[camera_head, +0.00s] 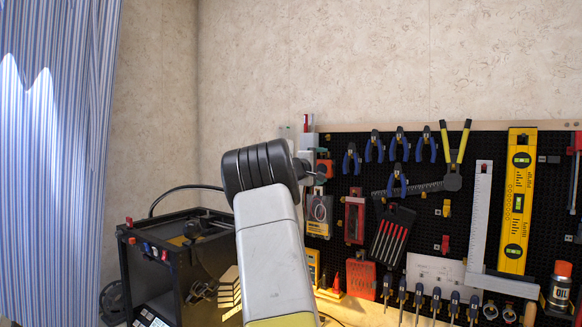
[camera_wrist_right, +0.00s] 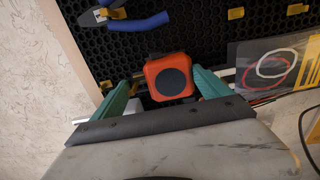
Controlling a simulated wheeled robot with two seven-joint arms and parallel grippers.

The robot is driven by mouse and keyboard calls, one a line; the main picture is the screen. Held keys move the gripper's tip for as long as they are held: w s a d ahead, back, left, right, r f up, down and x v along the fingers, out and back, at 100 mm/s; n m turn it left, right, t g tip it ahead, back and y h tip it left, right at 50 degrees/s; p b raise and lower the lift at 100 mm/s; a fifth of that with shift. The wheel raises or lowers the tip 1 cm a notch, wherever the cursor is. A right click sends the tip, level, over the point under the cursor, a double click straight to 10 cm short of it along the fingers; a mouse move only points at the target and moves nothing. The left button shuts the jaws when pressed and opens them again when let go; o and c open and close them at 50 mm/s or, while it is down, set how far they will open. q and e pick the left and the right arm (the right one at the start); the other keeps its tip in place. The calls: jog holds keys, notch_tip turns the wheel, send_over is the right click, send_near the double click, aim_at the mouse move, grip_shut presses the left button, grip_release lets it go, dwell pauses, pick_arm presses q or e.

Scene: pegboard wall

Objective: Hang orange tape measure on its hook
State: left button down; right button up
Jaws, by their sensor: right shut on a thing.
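The orange tape measure (camera_wrist_right: 170,77), rounded and square with a dark round face, sits between the teal fingers of my right gripper (camera_wrist_right: 165,80) in the right wrist view. The gripper is shut on it and holds it in front of the black pegboard (camera_wrist_right: 205,45). In the head view my right gripper (camera_head: 318,172) is at the pegboard's upper left edge, partly hidden behind my wrist, with a bit of orange showing there. Small yellow hooks (camera_wrist_right: 236,13) show on the board; I cannot tell which belongs to the tape measure. My left gripper is not in view.
Blue-handled pliers (camera_head: 375,147) hang to the right of the gripper. A yellow level (camera_head: 517,200) and a steel square (camera_head: 480,215) hang farther right. A black open-frame machine (camera_head: 165,262) stands at lower left. The wall above the board is bare.

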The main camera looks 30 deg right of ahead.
jog(key=o, duration=1.4)
jog(key=v, duration=0.8)
jog(key=s+a+f+m+g+y, duration=0.2)
jog(key=s+a+f+m+y, duration=0.35)
jog(key=s+f, duration=0.65)
jog(key=s+a+f+y, duration=0.3)
jog(key=s+a, duration=0.4)
jog(key=a, duration=0.4)
jog(key=s+a+f+y, duration=0.3)
jog(key=s+a+y, duration=0.2)
jog(key=s+a, duration=0.3)
jog(key=s+a+f+y, duration=0.3)
jog(key=s+a, duration=0.5)
jog(key=a, duration=0.5)
jog(key=shift+s+a+n+y, duration=0.15)
jog(key=shift+a+n+y, duration=0.25)
jog(key=shift+y, duration=0.45)
